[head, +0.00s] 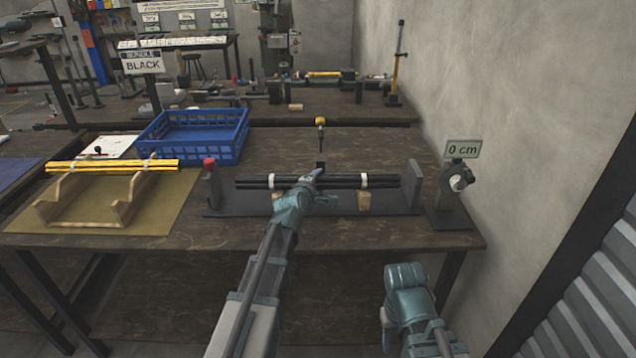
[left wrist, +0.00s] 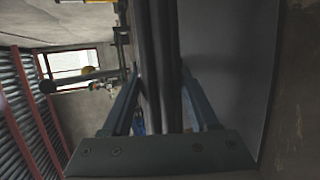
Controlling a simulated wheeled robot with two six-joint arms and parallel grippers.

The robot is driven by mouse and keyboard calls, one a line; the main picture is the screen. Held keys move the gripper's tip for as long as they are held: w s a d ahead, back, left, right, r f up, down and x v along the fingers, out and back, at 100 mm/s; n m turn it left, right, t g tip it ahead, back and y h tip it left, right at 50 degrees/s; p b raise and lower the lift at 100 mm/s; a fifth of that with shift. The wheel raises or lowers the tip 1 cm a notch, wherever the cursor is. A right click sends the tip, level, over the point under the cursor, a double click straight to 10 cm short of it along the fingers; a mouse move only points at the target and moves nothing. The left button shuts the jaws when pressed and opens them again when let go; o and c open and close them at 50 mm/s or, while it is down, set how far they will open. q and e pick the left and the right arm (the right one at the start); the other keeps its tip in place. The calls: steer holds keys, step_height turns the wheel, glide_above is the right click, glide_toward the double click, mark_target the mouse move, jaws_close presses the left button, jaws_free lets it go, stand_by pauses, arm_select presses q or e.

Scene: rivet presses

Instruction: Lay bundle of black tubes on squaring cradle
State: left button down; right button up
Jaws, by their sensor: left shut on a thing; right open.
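The bundle of black tubes (head: 340,182) lies level, with two white bands, between the grey end plates of the squaring cradle (head: 411,186). My left gripper (head: 313,178) is shut on the bundle near its middle. In the left wrist view the black tubes (left wrist: 160,65) run between its two fingers. The bundle is just above or on the cradle's wooden blocks (head: 364,201); I cannot tell whether it touches them. My right gripper (head: 386,328) is open, low in front of the table, with its fingertips mostly hidden.
A yellow bundle (head: 115,165) rests on a wooden stand (head: 68,190) at the left. A blue crate (head: 195,152) stands behind. A dial post with a "0 cm" sign (head: 462,149) is right of the cradle. A yellow-topped tool (head: 320,133) stands behind the bundle.

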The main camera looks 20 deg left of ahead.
arm_select(q)
steer(key=shift+f, duration=0.25)
steer(key=shift+c, duration=0.4)
jaws_free()
steer(key=shift+s, duration=0.15)
steer(key=p+v, duration=0.4)
steer(key=v, duration=0.9)
steer(key=shift+s, duration=0.25)
steer(key=shift+r, duration=0.1)
